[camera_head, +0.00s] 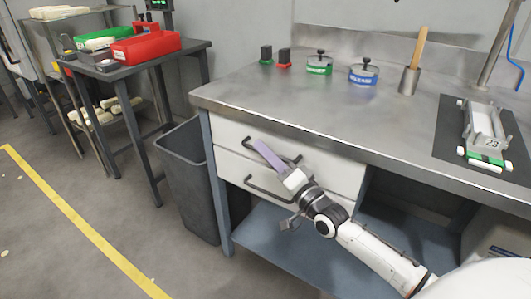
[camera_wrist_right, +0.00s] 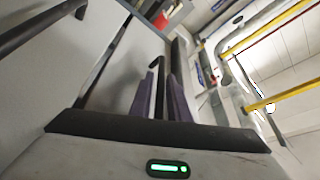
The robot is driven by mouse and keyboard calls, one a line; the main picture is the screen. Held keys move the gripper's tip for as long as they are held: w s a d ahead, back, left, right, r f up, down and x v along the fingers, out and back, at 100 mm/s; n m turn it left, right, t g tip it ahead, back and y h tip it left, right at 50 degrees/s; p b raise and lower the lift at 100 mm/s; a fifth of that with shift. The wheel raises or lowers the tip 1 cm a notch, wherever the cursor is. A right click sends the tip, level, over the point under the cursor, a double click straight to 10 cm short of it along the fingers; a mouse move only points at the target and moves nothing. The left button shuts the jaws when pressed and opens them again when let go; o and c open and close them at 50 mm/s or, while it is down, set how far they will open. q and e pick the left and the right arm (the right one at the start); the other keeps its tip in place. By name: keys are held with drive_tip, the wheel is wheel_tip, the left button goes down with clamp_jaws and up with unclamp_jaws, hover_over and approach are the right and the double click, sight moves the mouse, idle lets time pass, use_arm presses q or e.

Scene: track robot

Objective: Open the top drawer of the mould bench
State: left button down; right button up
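The mould bench (camera_head: 300,110) has two white drawers under its metal top. The top drawer (camera_head: 229,134) looks closed, its front about level with the lower drawer (camera_head: 232,168). Its dark bar handle (camera_head: 249,143) is partly hidden by my right gripper (camera_head: 264,153), whose purple fingers reach it from the lower right. In the right wrist view, a dark handle bar (camera_wrist_right: 160,75) runs between the two close-set fingers (camera_wrist_right: 162,100), with little or no gap at its sides; the gripper looks shut on it. My left gripper is not in view.
The lower drawer's handle (camera_head: 265,190) lies just below my right gripper. A dark bin (camera_head: 185,165) stands left of the bench. A blue shelf (camera_head: 290,250) lies beneath. Floor in front is clear.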

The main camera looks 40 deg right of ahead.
clamp_jaws()
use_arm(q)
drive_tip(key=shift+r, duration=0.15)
use_arm(e)
drive_tip(key=shift+a, duration=0.15)
